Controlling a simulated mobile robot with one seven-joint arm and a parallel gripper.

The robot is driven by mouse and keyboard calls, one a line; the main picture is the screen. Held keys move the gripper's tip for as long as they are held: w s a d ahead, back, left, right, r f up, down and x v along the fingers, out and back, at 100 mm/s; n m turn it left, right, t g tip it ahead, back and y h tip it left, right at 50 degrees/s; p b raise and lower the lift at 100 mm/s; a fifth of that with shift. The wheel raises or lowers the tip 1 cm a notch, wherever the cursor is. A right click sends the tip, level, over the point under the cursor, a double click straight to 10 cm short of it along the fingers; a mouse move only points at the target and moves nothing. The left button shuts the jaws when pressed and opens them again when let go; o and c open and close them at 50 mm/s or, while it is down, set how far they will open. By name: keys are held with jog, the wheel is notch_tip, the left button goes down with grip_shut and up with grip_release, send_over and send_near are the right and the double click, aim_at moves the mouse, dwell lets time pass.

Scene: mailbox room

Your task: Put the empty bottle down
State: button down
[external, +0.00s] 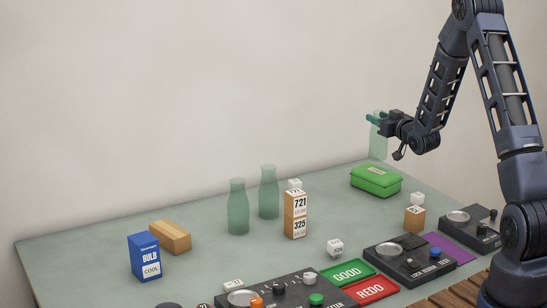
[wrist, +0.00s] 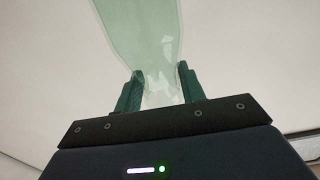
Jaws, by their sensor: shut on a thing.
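My gripper (external: 378,118) is at the back right, above the far edge of the table, with its fingers closed around a translucent green bottle (external: 378,141). The bottle hangs upright, and its lower end is near the table's back edge; I cannot tell whether it touches. In the wrist view, the bottle (wrist: 140,35) shows between the two dark green fingers of my gripper (wrist: 159,80). Two similar green bottles, one (external: 238,208) in front and one (external: 268,192) behind, stand upright on the table left of centre.
A green box (external: 376,181) sits just below the held bottle in the picture. A wooden block stack (external: 296,215), a blue bulb box (external: 144,257) and a wooden block (external: 170,237) stand on the table (external: 90,240). Green (external: 347,273) and red (external: 370,290) trays and dark devices line the front.

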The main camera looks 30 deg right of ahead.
jog(key=shift+f, duration=2.05)
jog(key=c, duration=0.9)
grip_release()
jog(key=shift+o, duration=0.2)
